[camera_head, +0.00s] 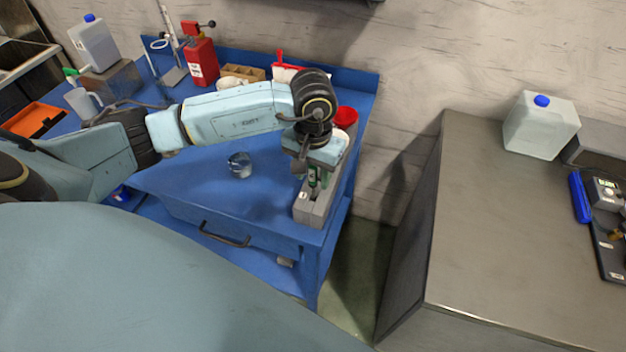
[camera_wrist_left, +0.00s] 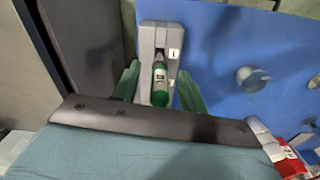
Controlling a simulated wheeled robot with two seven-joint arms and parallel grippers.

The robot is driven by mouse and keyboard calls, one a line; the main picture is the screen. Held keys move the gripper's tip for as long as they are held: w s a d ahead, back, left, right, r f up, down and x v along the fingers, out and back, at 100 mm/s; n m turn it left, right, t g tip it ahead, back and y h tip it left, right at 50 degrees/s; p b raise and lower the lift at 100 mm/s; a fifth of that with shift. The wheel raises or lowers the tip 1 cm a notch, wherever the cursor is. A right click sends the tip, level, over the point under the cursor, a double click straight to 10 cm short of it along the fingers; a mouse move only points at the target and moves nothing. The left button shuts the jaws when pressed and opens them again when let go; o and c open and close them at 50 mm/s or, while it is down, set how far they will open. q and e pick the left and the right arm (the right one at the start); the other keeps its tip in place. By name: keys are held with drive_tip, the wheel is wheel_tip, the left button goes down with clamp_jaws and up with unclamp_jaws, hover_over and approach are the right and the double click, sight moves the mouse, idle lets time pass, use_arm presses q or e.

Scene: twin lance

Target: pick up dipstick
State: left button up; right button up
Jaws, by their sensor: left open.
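A grey holder (camera_head: 307,208) stands near the right edge of the blue table; it also shows in the left wrist view (camera_wrist_left: 171,34). A green cylinder with a pale label and a dark narrow top (camera_wrist_left: 160,84) sits in the holder's slot. It may be the dipstick, but I cannot tell for sure. In the head view only a small green part shows below my left gripper (camera_head: 313,178). In the left wrist view, my open gripper's green fingers (camera_wrist_left: 158,88) stand on either side of the cylinder, apart from it. My right gripper is not in view.
A clear glass (camera_head: 240,165) stands left of the holder on the blue table (camera_head: 205,190). A red container (camera_head: 201,62), a cardboard box (camera_head: 243,73) and a red-topped item (camera_head: 346,117) are farther back. A metal bench (camera_head: 480,220) stands right, across a gap.

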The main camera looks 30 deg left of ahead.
use_arm(q)
clamp_jaws()
drive_tip(key=shift+r, duration=0.1)
